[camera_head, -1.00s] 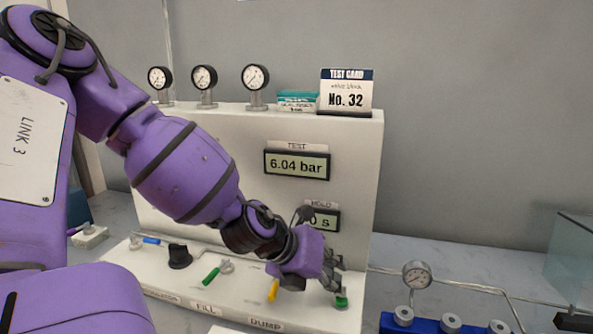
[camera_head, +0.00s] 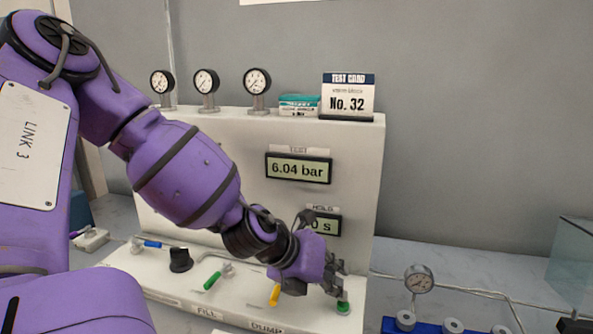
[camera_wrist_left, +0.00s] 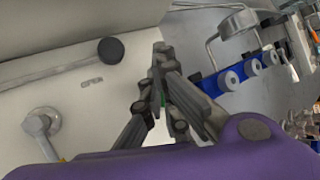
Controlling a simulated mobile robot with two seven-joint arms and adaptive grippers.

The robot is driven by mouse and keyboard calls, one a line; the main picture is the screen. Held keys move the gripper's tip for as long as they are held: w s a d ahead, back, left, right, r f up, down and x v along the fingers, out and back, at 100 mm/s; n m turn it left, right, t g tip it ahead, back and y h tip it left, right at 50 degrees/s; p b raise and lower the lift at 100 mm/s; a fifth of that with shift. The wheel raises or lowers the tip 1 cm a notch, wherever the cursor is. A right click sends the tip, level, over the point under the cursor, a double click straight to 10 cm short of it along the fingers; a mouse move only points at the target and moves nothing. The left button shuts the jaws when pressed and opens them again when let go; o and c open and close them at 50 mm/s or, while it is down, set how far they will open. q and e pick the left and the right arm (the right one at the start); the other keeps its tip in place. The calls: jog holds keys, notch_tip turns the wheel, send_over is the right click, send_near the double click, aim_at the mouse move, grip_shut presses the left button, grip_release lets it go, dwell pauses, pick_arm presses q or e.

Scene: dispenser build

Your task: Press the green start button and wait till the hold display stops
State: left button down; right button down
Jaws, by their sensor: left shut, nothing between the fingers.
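The green start button (camera_head: 343,307) stands at the right end of the white panel's lower ledge. My left gripper (camera_head: 338,288) is shut and empty, with its fingertips just above the button; I cannot tell whether they touch it. In the left wrist view the shut fingers (camera_wrist_left: 161,62) point over the ledge, and only a sliver of green shows between them. The hold display (camera_head: 325,225) is partly hidden by my left wrist; "0 s" is readable at its right. The test display (camera_head: 298,169) reads 6.04 bar. My right gripper is out of view.
A black knob (camera_head: 180,260), a green-handled valve (camera_head: 212,280) and a yellow-handled valve (camera_head: 274,294) stand on the ledge left of the button.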

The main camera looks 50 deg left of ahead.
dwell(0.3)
pick_arm(q)
jog(key=shift+f, duration=0.4)
dwell(0.3)
jog(key=shift+r, duration=0.4)
